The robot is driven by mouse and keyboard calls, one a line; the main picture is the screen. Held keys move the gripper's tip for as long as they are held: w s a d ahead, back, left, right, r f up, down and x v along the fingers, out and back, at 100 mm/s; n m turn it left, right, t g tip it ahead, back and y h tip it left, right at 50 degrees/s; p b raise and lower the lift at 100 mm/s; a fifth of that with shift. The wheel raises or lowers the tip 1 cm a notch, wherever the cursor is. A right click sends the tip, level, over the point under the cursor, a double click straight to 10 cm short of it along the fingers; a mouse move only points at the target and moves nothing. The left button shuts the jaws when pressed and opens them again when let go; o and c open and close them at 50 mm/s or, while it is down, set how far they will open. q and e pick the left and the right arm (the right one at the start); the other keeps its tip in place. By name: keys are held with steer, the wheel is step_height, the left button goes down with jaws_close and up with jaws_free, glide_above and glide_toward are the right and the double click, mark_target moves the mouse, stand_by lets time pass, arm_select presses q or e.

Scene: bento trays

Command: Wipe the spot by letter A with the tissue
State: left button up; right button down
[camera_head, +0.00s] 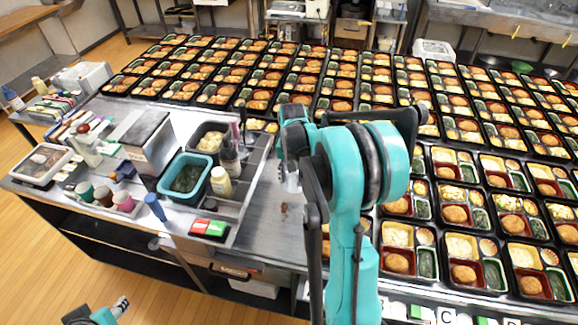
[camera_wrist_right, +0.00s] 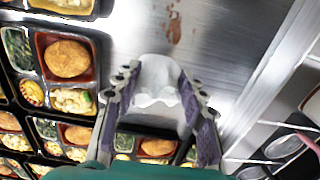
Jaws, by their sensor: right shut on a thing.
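My right gripper (camera_wrist_right: 155,110) is shut on a white tissue (camera_wrist_right: 157,82), which bulges out between the fingers in the right wrist view. In the head view the right gripper (camera_head: 290,182) is over the bare metal counter, partly hidden by my own arm. A reddish-brown spot (camera_wrist_right: 174,25) lies on the metal ahead of the tissue, apart from it. The spot also shows in the head view (camera_head: 285,208), just below the gripper. Small white letter tiles (camera_head: 446,315) line the front edge; I cannot make out a letter A. Part of my left gripper (camera_head: 121,305) shows at the bottom left.
Rows of filled bento trays (camera_head: 455,213) cover the counter to the right and back. To the left stand a metal caddy (camera_head: 230,226) with bottles and tubs, and a teal bin (camera_head: 187,176). The metal strip around the spot is clear.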

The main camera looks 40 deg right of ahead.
steer(key=shift+r, duration=0.55)
steer(key=shift+r+p, duration=1.05)
steer(key=shift+r, duration=0.15)
